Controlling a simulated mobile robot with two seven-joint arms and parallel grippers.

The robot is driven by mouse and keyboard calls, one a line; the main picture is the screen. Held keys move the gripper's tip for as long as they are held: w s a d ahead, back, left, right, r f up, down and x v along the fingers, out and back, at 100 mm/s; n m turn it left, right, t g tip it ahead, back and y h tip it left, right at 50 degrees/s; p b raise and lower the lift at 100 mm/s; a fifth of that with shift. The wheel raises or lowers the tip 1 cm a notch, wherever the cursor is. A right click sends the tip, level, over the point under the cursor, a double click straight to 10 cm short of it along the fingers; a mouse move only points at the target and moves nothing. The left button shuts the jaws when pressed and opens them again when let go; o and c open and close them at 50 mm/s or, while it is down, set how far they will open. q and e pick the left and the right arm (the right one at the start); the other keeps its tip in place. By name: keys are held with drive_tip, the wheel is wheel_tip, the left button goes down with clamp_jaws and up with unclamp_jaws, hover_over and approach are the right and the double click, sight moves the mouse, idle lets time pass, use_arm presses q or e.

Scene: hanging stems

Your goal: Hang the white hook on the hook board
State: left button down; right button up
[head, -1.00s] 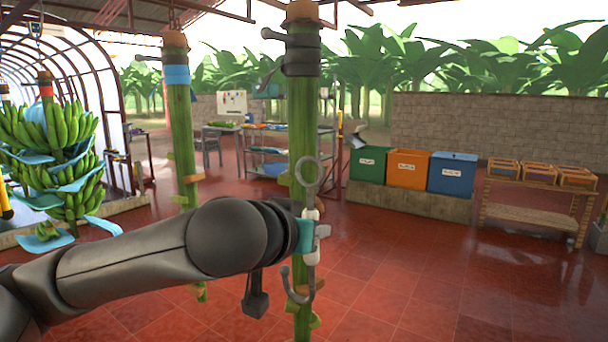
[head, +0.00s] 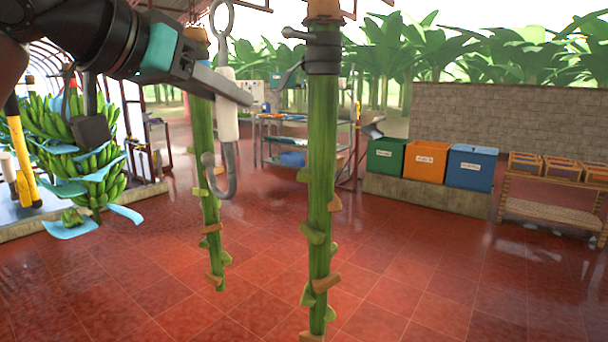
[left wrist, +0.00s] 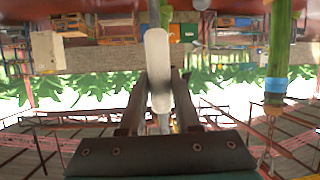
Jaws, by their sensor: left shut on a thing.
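The white hook (head: 227,118) has a white grip, a metal ring at its top and a curved metal hook at its bottom. It hangs upright in the air. My left gripper (head: 236,92) comes in from the upper left and is shut on the white grip. In the left wrist view the grip (left wrist: 158,72) lies between the two fingers (left wrist: 160,100). I cannot make out the hook board for certain; a pale panel (head: 248,90) in the background is partly hidden behind the gripper and hook. My right gripper is not in view.
A green stem (head: 320,150) hangs just right of the hook, and another stem (head: 208,190) hangs behind it. A banana bunch (head: 90,160) is at left. Green (head: 386,158), orange (head: 425,163) and blue bins (head: 470,167) stand at back right. The red floor (head: 420,270) is open.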

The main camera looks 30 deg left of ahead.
use_arm(q)
drive_tip(key=shift+w, duration=0.1)
drive_tip(key=w+p, duration=0.5)
drive_tip(key=w, duration=1.3)
drive_tip(key=shift+f+p, duration=0.1)
drive_tip(key=shift+p, duration=0.2)
drive_tip(key=shift+s, duration=0.1)
drive_tip(key=shift+f, duration=0.2)
drive_tip(key=c, duration=0.6)
unclamp_jaws()
